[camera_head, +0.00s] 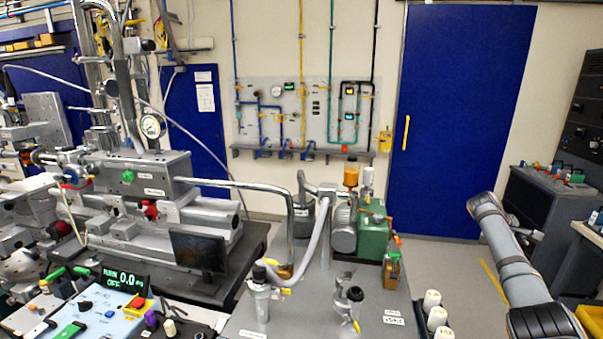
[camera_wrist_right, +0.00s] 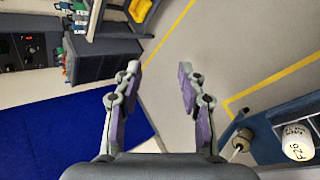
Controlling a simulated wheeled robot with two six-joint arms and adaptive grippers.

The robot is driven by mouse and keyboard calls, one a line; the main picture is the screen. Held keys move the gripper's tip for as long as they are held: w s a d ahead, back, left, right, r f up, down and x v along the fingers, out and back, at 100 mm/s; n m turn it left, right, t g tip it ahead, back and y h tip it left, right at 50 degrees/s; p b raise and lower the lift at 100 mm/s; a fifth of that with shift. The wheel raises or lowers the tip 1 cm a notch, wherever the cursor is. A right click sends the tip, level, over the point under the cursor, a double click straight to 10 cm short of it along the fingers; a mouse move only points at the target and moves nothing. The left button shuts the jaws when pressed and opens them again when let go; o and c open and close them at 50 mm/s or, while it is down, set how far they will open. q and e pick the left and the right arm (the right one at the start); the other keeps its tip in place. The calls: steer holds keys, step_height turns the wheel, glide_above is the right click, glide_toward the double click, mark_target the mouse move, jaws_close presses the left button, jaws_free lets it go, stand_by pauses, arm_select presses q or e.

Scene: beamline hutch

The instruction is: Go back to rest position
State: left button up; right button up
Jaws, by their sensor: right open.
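My right arm (camera_head: 507,258) comes in at the lower right of the head view and reaches up beside the table. My left gripper and left arm are not in the head view.
A grey table (camera_head: 300,322) carries a green pump (camera_head: 373,234). White-capped bottles (camera_head: 431,300) line its right edge; one labelled bottle (camera_wrist_right: 296,141) is right of the gripper. A blue door (camera_head: 463,120) stands behind. A dark cabinet (camera_head: 545,215) is at right. Floor between is clear.

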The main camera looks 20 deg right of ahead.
steer(key=s+d+f+n+t+h, duration=0.1)
steer(key=s+d+f, duration=0.15)
steer(key=f, duration=0.45)
steer(key=s+d+f+t, duration=0.1)
steer(key=s+f, duration=0.2)
steer(key=f, duration=0.4)
steer(key=s+d+f+n+h, duration=0.1)
steer(key=s+f, duration=0.2)
steer(key=f, duration=0.5)
steer(key=s+a+f+n+t+y, duration=0.1)
steer(key=s+a+f+t+y, duration=0.15)
steer(key=s+f, duration=1.1)
steer(key=s+a+f+m+y, duration=0.15)
steer(key=s+a+f, duration=0.25)
steer(key=a+f, duration=0.7)
steer(key=s+a+f+y, duration=0.2)
steer(key=s+a+f, duration=0.2)
steer(key=a+f, duration=0.6)
steer(key=s+a+f+m+y, duration=0.1)
steer(key=a+f+y, duration=0.1)
steer(key=a, duration=1.5)
steer(key=s+a+f+m+g+y, duration=0.1)
steer(key=a+f, duration=0.4)
steer(key=a, duration=1.2)
steer(key=shift+s+y, duration=0.15)
steer(key=shift+y, duration=0.65)
steer(key=shift+a+f, duration=0.1)
steer(key=shift+c, duration=0.2)
